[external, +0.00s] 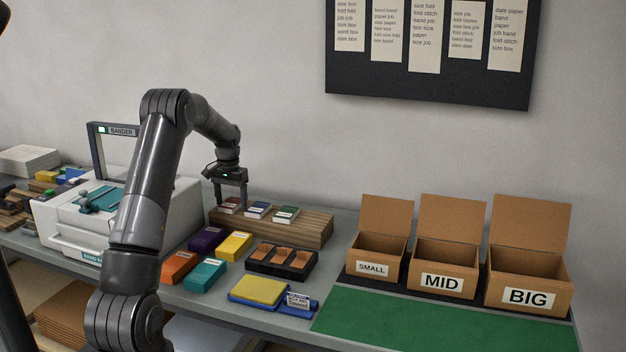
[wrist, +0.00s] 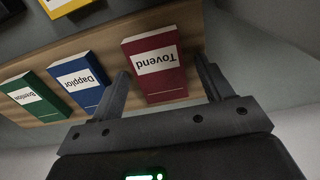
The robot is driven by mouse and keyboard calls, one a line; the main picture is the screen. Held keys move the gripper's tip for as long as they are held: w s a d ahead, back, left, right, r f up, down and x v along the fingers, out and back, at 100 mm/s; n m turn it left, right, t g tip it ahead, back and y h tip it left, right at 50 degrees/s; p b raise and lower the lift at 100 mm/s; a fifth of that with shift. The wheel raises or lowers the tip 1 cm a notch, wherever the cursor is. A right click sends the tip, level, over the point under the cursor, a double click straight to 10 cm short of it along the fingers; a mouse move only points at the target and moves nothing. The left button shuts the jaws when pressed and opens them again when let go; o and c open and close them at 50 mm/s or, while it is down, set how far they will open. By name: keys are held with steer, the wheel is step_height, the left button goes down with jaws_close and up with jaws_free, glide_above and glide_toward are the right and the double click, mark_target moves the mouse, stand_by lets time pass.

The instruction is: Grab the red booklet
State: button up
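The red booklet (wrist: 155,66), with a white label reading "Tovend", is on the wooden stand (wrist: 193,20) in the wrist view. In the external view the red booklet (external: 229,205) is leftmost of three on the stand. My gripper (wrist: 163,66) is open, with one finger on each side of the red booklet. The left finger is close to its edge; a gap shows on the right. In the external view my gripper (external: 231,197) points down at the booklet. A blue booklet (wrist: 80,82) and a green booklet (wrist: 32,95) sit beside it.
The white bander machine (external: 110,215) stands left of the stand. Orange (external: 180,267), purple, yellow and teal blocks lie in front, with a black tray (external: 282,262). Three open cardboard boxes (external: 528,292) and a green mat (external: 430,325) are on the right.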

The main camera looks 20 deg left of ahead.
steer(key=c, duration=1)
steer(key=shift+r, duration=0.15)
